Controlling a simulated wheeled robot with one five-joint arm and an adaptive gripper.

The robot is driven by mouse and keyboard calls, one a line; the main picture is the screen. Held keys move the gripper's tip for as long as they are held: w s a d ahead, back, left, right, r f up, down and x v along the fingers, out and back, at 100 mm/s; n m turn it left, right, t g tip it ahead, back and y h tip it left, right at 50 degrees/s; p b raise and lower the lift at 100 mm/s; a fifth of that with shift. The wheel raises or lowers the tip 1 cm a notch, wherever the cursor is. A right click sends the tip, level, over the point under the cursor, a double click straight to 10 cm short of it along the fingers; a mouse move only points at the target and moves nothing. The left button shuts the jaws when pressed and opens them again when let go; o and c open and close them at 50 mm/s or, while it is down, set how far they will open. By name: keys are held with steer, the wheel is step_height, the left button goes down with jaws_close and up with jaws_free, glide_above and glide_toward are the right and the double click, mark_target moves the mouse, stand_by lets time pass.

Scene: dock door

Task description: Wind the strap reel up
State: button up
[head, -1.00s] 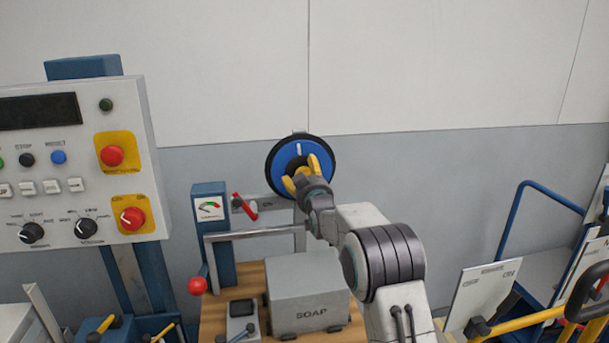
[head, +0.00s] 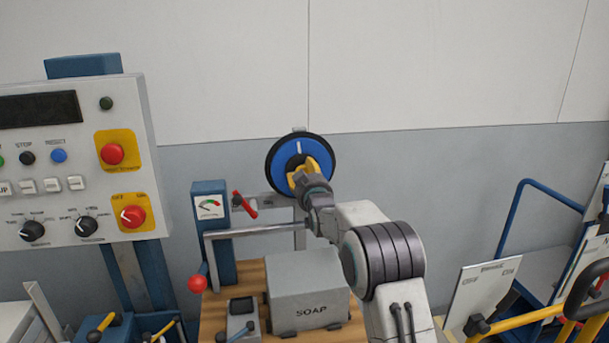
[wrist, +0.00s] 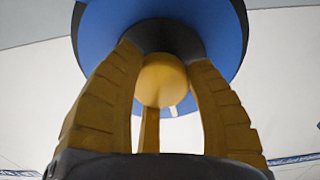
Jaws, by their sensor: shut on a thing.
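The strap reel (head: 277,163) is a blue disc with a black rim and a white mark near its top, upright before the wall. It fills the top of the wrist view (wrist: 226,30). My gripper (head: 303,170) is at the reel's front, with its yellow fingers around the dark hub (wrist: 165,38) in the middle. In the wrist view the fingers reach up to both sides of the hub, and a round yellow part shows between them. My gripper hides the reel's lower right in the head view.
A grey SOAP box (head: 305,288) stands on the wooden bench below the reel. A blue gauge post (head: 211,232) with a red lever (head: 244,205) stands left of it. A control panel (head: 75,165) is further left. A yellow-railed cart (head: 540,317) is at the right.

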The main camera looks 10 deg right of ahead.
steer(key=shift+c, duration=0.4)
steer(key=shift+f+m+b, duration=0.15)
steer(key=shift+m+b, duration=0.25)
steer(key=shift+b, duration=1.2)
steer(key=shift+m+b, duration=0.3)
steer(key=shift+r, duration=0.25)
steer(key=o, duration=1.3)
steer(key=shift+f, duration=0.1)
steer(key=s, duration=1.2)
